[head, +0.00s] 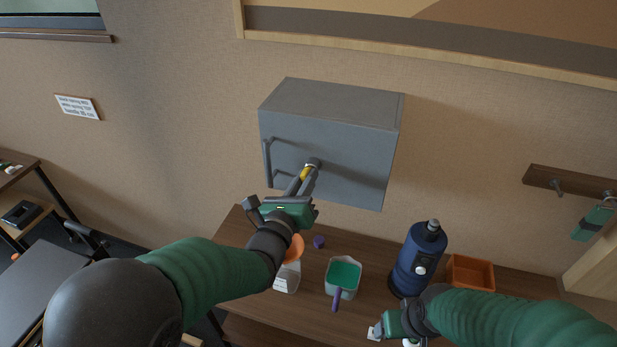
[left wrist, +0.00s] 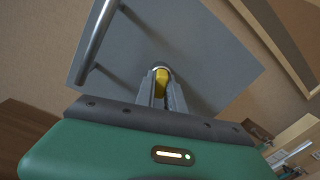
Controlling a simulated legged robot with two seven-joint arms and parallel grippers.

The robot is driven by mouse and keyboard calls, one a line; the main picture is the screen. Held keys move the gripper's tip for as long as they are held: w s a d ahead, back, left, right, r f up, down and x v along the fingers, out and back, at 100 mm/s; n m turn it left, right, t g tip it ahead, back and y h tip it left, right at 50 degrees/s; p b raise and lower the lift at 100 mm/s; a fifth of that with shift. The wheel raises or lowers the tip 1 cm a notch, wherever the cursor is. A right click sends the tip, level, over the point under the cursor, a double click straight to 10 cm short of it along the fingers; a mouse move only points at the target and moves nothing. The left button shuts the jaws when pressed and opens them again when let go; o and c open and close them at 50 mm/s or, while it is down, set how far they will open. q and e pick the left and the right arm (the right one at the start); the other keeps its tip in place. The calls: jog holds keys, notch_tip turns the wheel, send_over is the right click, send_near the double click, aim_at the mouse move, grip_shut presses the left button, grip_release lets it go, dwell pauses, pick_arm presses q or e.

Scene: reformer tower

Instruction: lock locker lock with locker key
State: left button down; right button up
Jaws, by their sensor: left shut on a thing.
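The grey locker (head: 330,105) is mounted on the wall, its door closed, with a bar handle (head: 267,162) on the door's left side. The round locker lock (head: 313,163) sits on the door's face. My left gripper (head: 306,180) is shut on the yellow locker key (head: 304,174), at the lock. In the left wrist view the yellow key (left wrist: 161,80) is between the fingers, right up against the lock (left wrist: 160,69). How deep the key sits is hidden. My right gripper (head: 378,331) is low over the table at the right; its fingers are too unclear to judge.
Below the locker, a wooden table (head: 236,228) holds a blue bottle (head: 418,260), an orange bin (head: 470,273), a container with a green top (head: 343,275) and an orange-topped container (head: 288,277). Hooks with a green tag (head: 592,222) hang at the right.

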pick_arm(q)
jog(key=c, duration=1.8)
grip_release()
jog(key=shift+f+m, duration=0.15)
jog(key=shift+m, duration=0.15)
jog(key=o, duration=0.5)
jog(key=shift+w+a, duration=0.1)
jog(key=shift+w, duration=0.05)
jog(key=shift+c, duration=0.2)
jog(key=shift+a, duration=0.1)
jog(key=o, duration=0.3)
jog(key=shift+d, duration=0.3)
